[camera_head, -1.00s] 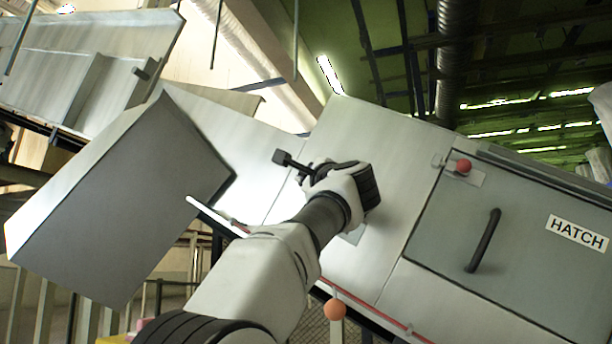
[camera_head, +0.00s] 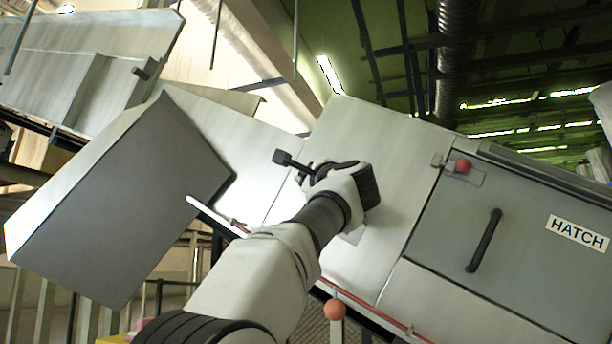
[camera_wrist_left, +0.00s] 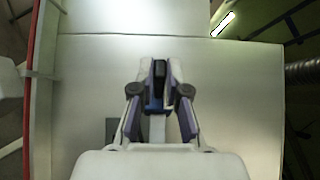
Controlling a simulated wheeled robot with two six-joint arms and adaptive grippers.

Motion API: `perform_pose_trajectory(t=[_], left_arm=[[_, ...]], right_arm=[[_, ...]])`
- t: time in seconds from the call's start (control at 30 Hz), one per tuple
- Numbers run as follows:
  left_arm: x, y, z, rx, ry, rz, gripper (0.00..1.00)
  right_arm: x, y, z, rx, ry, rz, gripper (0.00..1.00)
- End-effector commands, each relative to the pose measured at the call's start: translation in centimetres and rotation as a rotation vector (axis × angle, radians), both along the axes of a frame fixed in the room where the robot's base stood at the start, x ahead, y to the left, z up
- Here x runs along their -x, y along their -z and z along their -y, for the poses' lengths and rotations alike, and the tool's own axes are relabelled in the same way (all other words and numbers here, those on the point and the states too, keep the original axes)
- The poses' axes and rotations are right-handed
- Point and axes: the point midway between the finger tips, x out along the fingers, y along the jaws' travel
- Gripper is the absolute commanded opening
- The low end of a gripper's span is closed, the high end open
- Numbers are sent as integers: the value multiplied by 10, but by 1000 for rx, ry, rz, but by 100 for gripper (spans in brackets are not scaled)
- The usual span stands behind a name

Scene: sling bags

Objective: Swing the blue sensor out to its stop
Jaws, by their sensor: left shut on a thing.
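My left gripper (camera_head: 305,173) is against the pale slanted panel in the head view, mostly hidden behind its own wrist. In the left wrist view the fingers (camera_wrist_left: 159,78) are closed together on a narrow part with a strip of blue, which I take as the blue sensor (camera_wrist_left: 154,102). Most of the sensor is hidden by the fingers. A small dark block on a short stalk (camera_head: 282,157) sticks out to the left of the gripper; I cannot tell whether it belongs to the sensor. My right gripper is not in view.
A grey hatch door (camera_head: 530,240) with a dark handle (camera_head: 483,240) and a red knob (camera_head: 463,166) is to the right. A large grey box (camera_head: 120,205) juts out at left.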

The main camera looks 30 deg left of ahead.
Motion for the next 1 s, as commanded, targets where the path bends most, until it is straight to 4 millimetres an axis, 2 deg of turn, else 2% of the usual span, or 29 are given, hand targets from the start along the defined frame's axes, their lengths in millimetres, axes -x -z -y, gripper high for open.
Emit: perform_pose_trajectory(t=[0.03, 0.07, 0.1, 0.13, 0.57, 0.73, 1.0], left_arm=[[1, -2, 0, -2, 0, 3, 0], [1, -2, 0, -2, 0, 3, 21], [1, -2, 0, -2, 0, 3, 35], [1, -2, 0, -2, 0, 3, 40], [4, 1, 6, 0, 1, -1, 40], [18, 9, 24, -4, 1, -3, 40], [54, 33, 76, -5, 0, -1, 40]], right_arm=[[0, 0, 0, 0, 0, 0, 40], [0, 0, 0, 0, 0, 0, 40], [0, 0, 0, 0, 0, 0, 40], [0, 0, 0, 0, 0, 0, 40], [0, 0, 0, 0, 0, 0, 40], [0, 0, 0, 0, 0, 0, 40], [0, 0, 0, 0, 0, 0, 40]])
